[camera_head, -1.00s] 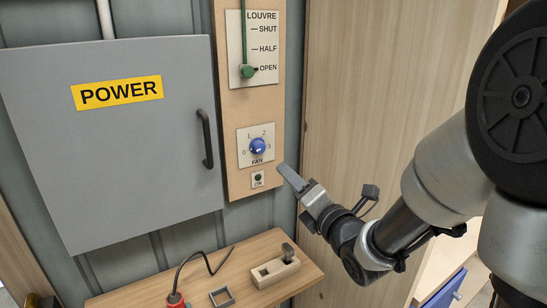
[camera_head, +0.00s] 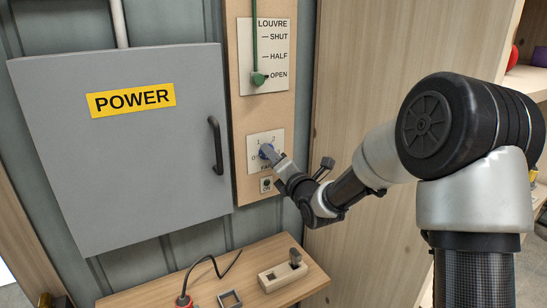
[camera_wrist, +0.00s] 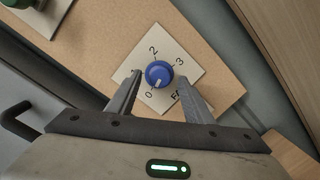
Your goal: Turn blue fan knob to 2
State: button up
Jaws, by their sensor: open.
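The blue fan knob (camera_head: 263,153) sits on a white dial plate on the wooden panel; my gripper partly covers it in the head view. In the wrist view the round knob (camera_wrist: 160,72) is fully visible, its white mark on the lower side, towards 0. My gripper (camera_wrist: 160,76) is open, with one finger on each side of the knob. Gaps show between knob and fingers. How deep the fingertips reach cannot be told.
Above is a green louvre lever (camera_head: 258,79) at OPEN. A grey POWER cabinet (camera_head: 130,190) with a black handle (camera_head: 216,146) stands left. A wooden shelf (camera_head: 205,285) below holds small items.

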jog(key=shift+w+a, duration=0.15)
jog(key=shift+w, duration=0.1)
jog(key=c, duration=1.1)
jog(key=shift+o, duration=0.3)
jog(key=shift+b, duration=0.35)
